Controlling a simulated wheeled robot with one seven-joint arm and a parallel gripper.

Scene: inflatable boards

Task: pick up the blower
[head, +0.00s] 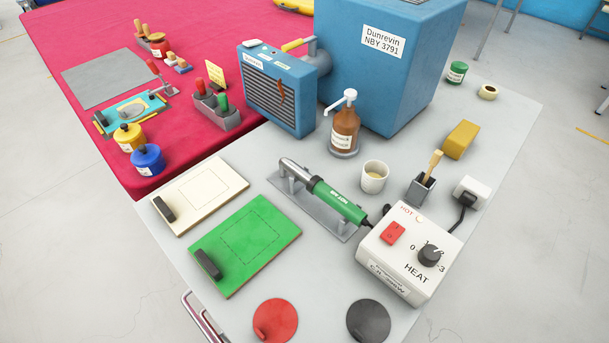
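A hand-held hot-air blower (338,199) with a green grip and a bare metal nozzle rests on a grey stand plate (301,208) on the light grey table. Its nozzle points to the upper left, and a dark cable leaves its right end near the white heat control box (408,261). That box has a red switch and a black dial. A blue louvred unit (275,93) joins a large blue box (388,62) behind; I cannot tell if it is also a blower. My gripper is not in view.
A brown pump bottle (344,128), a cream cup (374,177) and a brush holder (420,189) stand behind the blower. A green board (262,235) and a cream board (210,186) lie to its left. Red (275,320) and black (368,321) discs lie in front.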

